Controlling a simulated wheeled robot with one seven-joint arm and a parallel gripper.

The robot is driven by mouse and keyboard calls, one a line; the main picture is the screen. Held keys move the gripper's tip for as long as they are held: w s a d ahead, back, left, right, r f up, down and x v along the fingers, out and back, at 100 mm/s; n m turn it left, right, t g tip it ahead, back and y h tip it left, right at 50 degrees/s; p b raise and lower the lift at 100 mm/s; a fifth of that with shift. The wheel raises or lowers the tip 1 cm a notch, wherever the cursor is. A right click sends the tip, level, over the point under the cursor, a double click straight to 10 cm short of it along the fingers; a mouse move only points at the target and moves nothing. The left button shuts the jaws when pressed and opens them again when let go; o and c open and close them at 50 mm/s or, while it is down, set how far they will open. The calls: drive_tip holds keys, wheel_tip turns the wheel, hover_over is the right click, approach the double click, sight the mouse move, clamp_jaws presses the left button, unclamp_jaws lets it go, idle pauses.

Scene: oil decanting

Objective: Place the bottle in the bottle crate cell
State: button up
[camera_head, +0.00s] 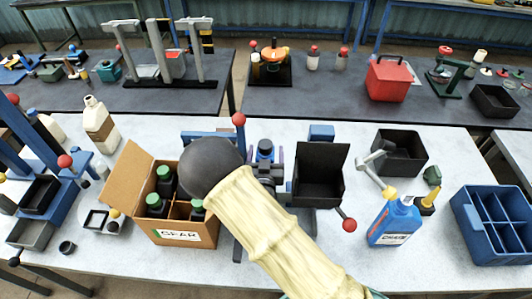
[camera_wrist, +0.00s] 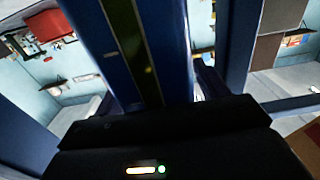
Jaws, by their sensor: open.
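Several green-capped dark bottles (camera_head: 165,174) stand in the divided cardboard box (camera_head: 190,232) at centre left in the head view. A blue crate (camera_head: 468,222) with several cells stands at the right edge; its visible cells look empty. A blue jug (camera_head: 393,222) with a yellow part on top stands left of that crate. My arm reaches in from the bottom, its dark wrist end over the box's right side, hiding part of the box and my gripper's fingers. In the wrist view, the dark body of my gripper (camera_wrist: 160,142) is open; blue uprights stand beyond it, and I see no bottle held.
An open black bin (camera_head: 318,188) stands right of my arm, with another black bin (camera_head: 402,150) behind it. A cream and brown bottle (camera_head: 99,124) and a blue stand crowd the left. A rear bench holds a red box (camera_head: 389,80).

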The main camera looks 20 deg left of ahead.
drive_tip(key=shift+s, duration=0.25)
drive_tip(key=b+v, duration=0.3)
drive_tip(key=v, duration=0.4)
